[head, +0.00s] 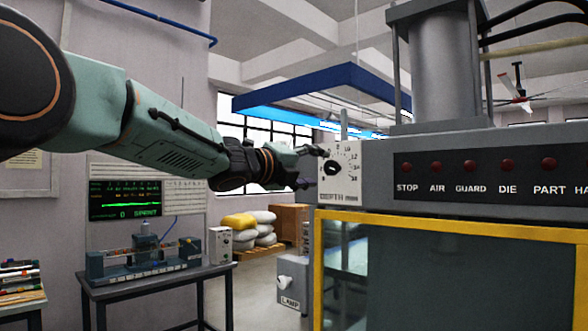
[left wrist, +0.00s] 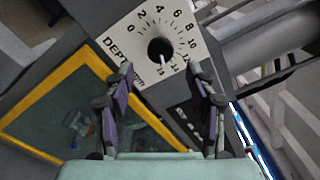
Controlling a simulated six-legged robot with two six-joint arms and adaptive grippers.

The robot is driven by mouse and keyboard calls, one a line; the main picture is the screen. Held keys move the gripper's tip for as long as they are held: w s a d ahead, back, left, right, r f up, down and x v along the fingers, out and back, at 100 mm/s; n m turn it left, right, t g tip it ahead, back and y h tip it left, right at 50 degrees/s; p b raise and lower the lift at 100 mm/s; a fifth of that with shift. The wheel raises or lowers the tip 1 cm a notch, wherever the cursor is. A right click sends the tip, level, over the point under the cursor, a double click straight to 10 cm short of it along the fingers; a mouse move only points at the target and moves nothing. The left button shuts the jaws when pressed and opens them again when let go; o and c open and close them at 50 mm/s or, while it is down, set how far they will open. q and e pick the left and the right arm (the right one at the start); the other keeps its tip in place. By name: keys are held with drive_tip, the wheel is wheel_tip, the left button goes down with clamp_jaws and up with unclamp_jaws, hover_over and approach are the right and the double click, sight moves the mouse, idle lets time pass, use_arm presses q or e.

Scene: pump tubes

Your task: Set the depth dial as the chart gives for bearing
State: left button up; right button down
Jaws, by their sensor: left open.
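The depth dial is a black round knob (head: 333,168) on a white plate (head: 347,188) with a printed scale and the word DEPTH, on the front left of the grey machine. It also shows in the left wrist view (left wrist: 160,47), with numbers around it; its light pointer is toward the high-number end, but the exact value is too small to tell. My left gripper (head: 309,167) is open just left of the plate, its fingers pointing at the dial. In the left wrist view its open fingers (left wrist: 160,78) are apart and empty, short of the knob. My right gripper is not visible.
The grey machine panel (head: 480,190) has several red lamps labelled STOP, AIR, GUARD, DIE and PART. A yellow frame (head: 450,229) lies below. A dark screen with green text (head: 125,200) and a pale printed sheet (head: 184,197) stand behind a table; their text is unreadable.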

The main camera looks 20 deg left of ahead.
use_arm(q)
drive_tip(key=v, duration=0.6)
drive_tip(key=shift+f, duration=0.1)
